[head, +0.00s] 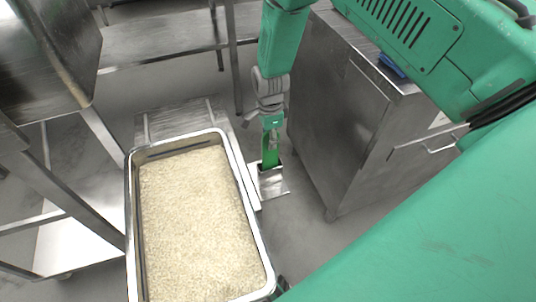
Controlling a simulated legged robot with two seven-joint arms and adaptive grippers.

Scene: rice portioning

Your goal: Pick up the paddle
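A green paddle (270,158) stands upright in a small metal holder (271,184) at the right side of the rice tray. Its lower end is hidden inside the holder. My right gripper (271,136) points down directly over the paddle, at its upper end. The fingers are small and overlap the paddle in this view, so I cannot tell whether they are closed on it. My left gripper is not in view.
A deep metal tray (239,172) full of rice stands left of the holder. A steel cabinet (335,125) with a handle stands close on the right. Steel tables (165,50) are behind and left. Grey floor shows between tray and cabinet.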

